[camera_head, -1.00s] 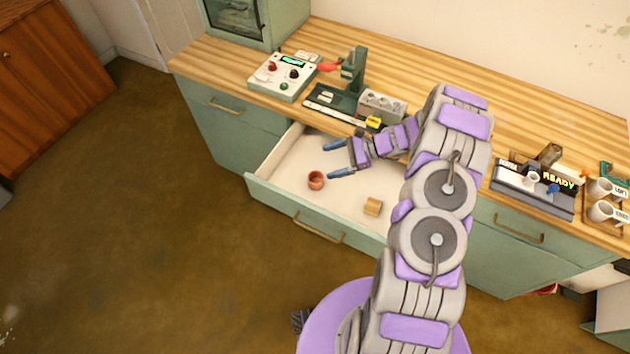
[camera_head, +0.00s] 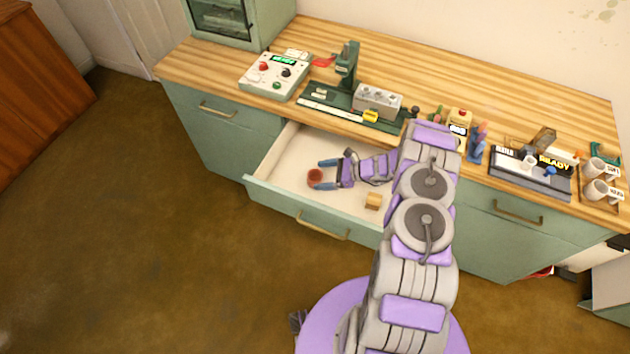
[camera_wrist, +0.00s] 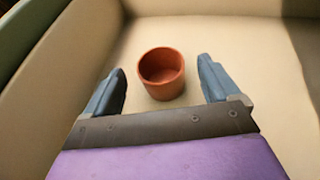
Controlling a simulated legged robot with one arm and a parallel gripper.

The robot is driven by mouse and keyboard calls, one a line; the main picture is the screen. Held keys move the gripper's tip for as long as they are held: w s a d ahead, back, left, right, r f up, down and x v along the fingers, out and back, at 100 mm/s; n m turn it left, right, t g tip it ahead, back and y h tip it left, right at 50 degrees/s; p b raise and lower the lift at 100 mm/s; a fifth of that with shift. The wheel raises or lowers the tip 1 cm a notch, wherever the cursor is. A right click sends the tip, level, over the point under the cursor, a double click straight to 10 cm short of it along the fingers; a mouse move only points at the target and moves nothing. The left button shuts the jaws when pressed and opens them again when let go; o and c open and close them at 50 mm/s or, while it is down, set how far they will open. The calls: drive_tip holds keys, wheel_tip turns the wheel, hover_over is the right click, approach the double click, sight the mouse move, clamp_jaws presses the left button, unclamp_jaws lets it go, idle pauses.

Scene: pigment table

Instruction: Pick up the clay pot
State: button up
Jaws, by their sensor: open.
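The clay pot (camera_head: 315,178) is a small reddish-brown cup standing in the open drawer (camera_head: 290,200), near its left front part. It also shows in the wrist view (camera_wrist: 161,74), upright with its mouth facing up. My gripper (camera_head: 322,175) is low in the drawer, with its blue fingers pointing left toward the pot. In the wrist view the fingers (camera_wrist: 162,88) are spread wide, one on each side of the pot's near part. Gaps show between the pot and both fingers. The gripper is open and holds nothing.
A small tan block (camera_head: 373,201) lies in the drawer to the right of the pot. The drawer's front wall (camera_head: 320,222) is close in front. The wooden counter (camera_head: 440,85) above carries a control box (camera_head: 273,75), a green press (camera_head: 346,68) and several other items.

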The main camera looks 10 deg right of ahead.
sight(308, 176)
drive_tip(key=shift+w+a+f, duration=0.15)
drive_tip(key=shift+a+f, duration=0.05)
drive_tip(key=shift+a, duration=0.65)
drive_tip(key=shift+w+a+f+b, duration=0.65)
drive_tip(key=shift+f+b, duration=0.05)
drive_tip(key=shift+f, duration=0.1)
drive_tip(key=shift+w+a, duration=0.15)
drive_tip(key=shift+a, duration=1.1)
drive_tip(key=c, duration=0.3)
drive_tip(key=shift+d, duration=0.6)
drive_tip(key=shift+c, duration=1.4)
drive_tip(key=shift+d, duration=0.2)
drive_tip(key=c, duration=0.3)
drive_tip(key=shift+a, duration=0.4)
drive_tip(key=shift+c, duration=1.3)
drive_tip(key=shift+a, duration=0.3)
